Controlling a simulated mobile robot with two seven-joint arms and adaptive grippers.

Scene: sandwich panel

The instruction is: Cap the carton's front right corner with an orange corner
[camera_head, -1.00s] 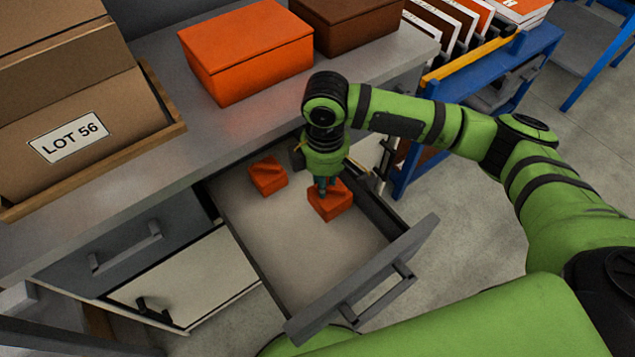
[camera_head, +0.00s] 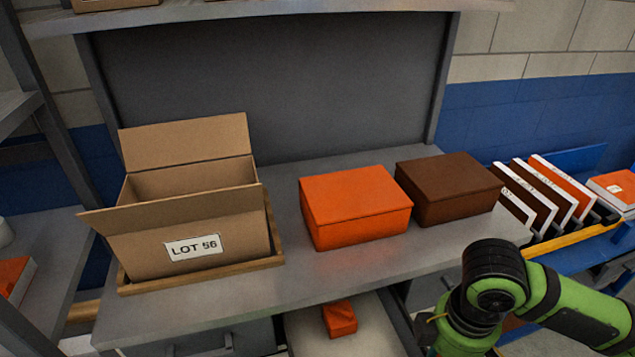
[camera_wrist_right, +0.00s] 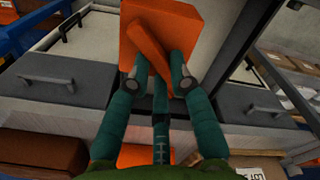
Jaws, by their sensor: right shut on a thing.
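An open brown carton (camera_head: 215,233) labelled LOT 56 stands in a wooden tray (camera_head: 200,283) on the left of the bench, flaps raised; its front right corner shows plain cardboard. My right gripper (camera_wrist_right: 158,75) is shut on an orange corner (camera_wrist_right: 130,35) in the right wrist view, with its fingers on a slanted orange ridge. In the head view my right arm is at the lower right, and its fingers and the held corner are out of frame. Another orange corner (camera_head: 340,318) lies in the open drawer (camera_head: 305,330). My left gripper is in neither current view.
An orange box (camera_head: 355,207) and a brown box (camera_head: 450,188) stand on the bench right of the carton. A blue rack with upright binders (camera_head: 545,195) is at the right. Bare bench lies between carton and orange box.

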